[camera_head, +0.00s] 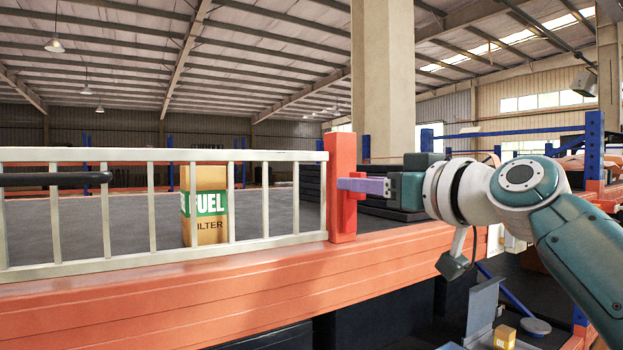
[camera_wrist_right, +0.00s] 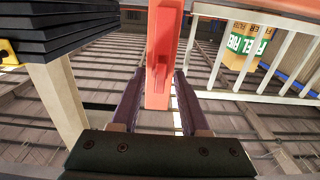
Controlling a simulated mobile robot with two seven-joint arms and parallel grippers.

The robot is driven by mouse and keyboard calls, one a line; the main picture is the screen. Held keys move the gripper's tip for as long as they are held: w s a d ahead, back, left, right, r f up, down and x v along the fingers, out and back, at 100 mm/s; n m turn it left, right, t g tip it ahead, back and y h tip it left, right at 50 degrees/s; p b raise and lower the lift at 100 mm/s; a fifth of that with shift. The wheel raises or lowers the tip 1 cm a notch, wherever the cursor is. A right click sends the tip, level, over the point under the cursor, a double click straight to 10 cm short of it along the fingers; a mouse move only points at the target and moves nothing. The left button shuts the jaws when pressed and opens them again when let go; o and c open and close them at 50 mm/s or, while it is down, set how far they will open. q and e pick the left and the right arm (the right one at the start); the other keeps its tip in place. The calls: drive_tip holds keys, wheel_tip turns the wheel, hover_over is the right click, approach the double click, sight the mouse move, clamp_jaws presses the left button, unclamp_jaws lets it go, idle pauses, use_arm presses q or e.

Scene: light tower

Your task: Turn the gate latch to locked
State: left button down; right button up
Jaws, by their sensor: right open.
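The white gate (camera_head: 165,240) stands beside a red post (camera_head: 342,155). The latch (camera_head: 354,195) is a small red piece on the post's right side, partly covered by my right gripper's fingers. My right gripper (camera_head: 362,186) comes in from the right with its purple fingers at the latch. In the right wrist view my right gripper (camera_wrist_right: 158,78) is open, one finger on each side of the red post (camera_wrist_right: 160,20) and the raised red latch (camera_wrist_right: 157,65). I cannot tell whether the fingers touch it, nor the latch's exact angle. My left gripper is not in view.
A FUEL filter box (camera_head: 207,215) stands behind the gate bars. A dark rod (camera_head: 55,179) crosses the gate at the left. An orange beam (camera_head: 200,295) runs below the gate. An OIL box (camera_head: 504,337) is low at the right. A concrete pillar (camera_head: 383,80) rises behind.

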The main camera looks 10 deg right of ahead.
drive_tip(key=shift+c, duration=0.2)
clamp_jaws()
idle(1.1)
